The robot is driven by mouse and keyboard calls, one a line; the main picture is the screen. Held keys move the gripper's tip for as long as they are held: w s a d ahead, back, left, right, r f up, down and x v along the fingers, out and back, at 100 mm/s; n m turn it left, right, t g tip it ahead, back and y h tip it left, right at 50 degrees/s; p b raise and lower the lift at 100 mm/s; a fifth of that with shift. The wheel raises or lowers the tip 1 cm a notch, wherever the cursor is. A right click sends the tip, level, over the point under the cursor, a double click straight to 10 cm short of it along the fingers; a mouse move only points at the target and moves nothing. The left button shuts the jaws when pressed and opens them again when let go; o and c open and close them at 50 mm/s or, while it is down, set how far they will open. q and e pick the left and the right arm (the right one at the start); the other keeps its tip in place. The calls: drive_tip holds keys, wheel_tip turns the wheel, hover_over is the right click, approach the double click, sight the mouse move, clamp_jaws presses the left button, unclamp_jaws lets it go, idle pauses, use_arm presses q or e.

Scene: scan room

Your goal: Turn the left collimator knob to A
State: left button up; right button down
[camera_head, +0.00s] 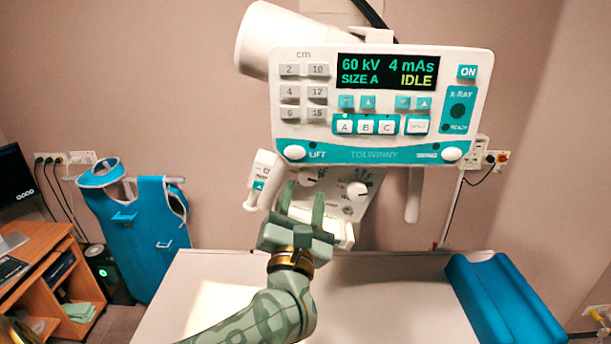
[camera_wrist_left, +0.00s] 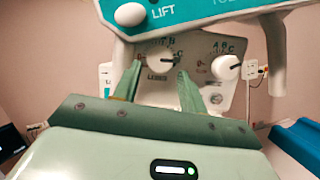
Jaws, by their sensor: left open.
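The left collimator knob (camera_head: 308,178) is a round white dial on the pale panel under the X-ray console. In the left wrist view the same knob (camera_wrist_left: 159,60) has a dark pointer mark towards the right, near the C; the A is not readable there. My left gripper (camera_head: 303,205) is open in front of and just below this knob. In the wrist view its two green fingers (camera_wrist_left: 158,84) stand apart, one to each side of the knob's lower part; contact cannot be told. My right gripper is not in view.
The right collimator knob (camera_head: 357,190) sits close by on the same panel. The console (camera_head: 375,155) overhangs above, its screen reading SIZE A and IDLE. A white handle (camera_head: 263,180) hangs at left. The table (camera_head: 400,290) lies below, with a blue cushion (camera_head: 505,300) at right.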

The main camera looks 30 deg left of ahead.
sight(307, 181)
use_arm(q)
drive_tip(key=shift+p+x, duration=0.3)
drive_tip(key=shift+x, duration=0.85)
drive_tip(key=shift+w+r, duration=0.15)
drive_tip(key=shift+r, duration=0.05)
drive_tip(key=shift+w+a, duration=0.15)
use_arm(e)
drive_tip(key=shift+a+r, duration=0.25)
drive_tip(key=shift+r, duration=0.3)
use_arm(q)
drive_tip(key=shift+c, duration=0.9)
drive_tip(key=c, duration=0.5)
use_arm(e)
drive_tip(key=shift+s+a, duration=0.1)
use_arm(q)
drive_tip(key=shift+f, duration=0.1)
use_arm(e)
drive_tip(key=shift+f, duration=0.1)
